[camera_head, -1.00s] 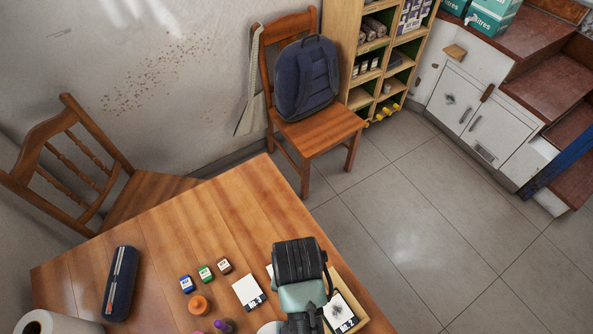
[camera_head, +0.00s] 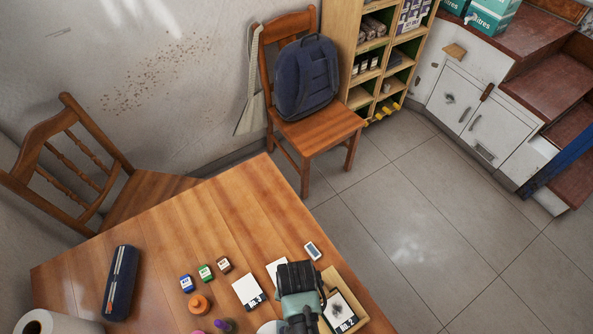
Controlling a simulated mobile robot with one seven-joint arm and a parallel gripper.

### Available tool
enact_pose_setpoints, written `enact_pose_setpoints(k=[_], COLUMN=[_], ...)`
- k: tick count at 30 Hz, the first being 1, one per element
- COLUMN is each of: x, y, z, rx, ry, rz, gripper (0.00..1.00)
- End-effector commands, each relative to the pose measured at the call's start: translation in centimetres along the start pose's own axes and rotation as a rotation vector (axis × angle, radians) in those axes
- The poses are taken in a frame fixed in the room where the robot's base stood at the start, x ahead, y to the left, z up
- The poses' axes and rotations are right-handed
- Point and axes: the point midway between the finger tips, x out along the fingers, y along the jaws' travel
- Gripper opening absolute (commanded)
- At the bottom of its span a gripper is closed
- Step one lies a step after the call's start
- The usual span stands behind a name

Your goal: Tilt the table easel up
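A pale wooden frame (camera_head: 359,300) lies at the right edge of the table and looks like the table easel, lying low. A white card with a dark print (camera_head: 341,309) rests on it. My gripper (camera_head: 298,276) is over the table just left of the frame, seen from above and behind. My arm hides the frame's left side. The fingertips are hidden, so I cannot tell whether they are open or touch anything.
Cards (camera_head: 248,290), a small white-and-blue item (camera_head: 312,250), ink bottles (camera_head: 205,273), an orange pot (camera_head: 199,304), a dark blue case (camera_head: 120,283) and a paper roll (camera_head: 50,324) are on the table (camera_head: 200,230). A chair with a backpack (camera_head: 307,78) stands beyond.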

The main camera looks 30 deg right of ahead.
Motion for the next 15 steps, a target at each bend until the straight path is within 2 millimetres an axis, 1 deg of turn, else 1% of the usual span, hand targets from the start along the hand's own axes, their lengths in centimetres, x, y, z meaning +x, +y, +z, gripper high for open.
enact_pose_setpoints(k=[1, 5, 6, 8, 9, 15], x=[-0.01, -0.02, -0.02, -0.03, -0.03, -0.04], y=[0.00, 0.00, 0.00, 0.01, 0.01, 0.01], z=[0.00, 0.00, 0.00, 0.00, 0.01, 0.01], rx=[0.000, 0.000, 0.000, 0.000, 0.000, 0.000], ry=[0.000, 0.000, 0.000, 0.000, 0.000, 0.000], rz=[0.000, 0.000, 0.000, 0.000, 0.000, 0.000], gripper=[0.44, 0.20, 0.13, 0.02, 0.00, 0.00])
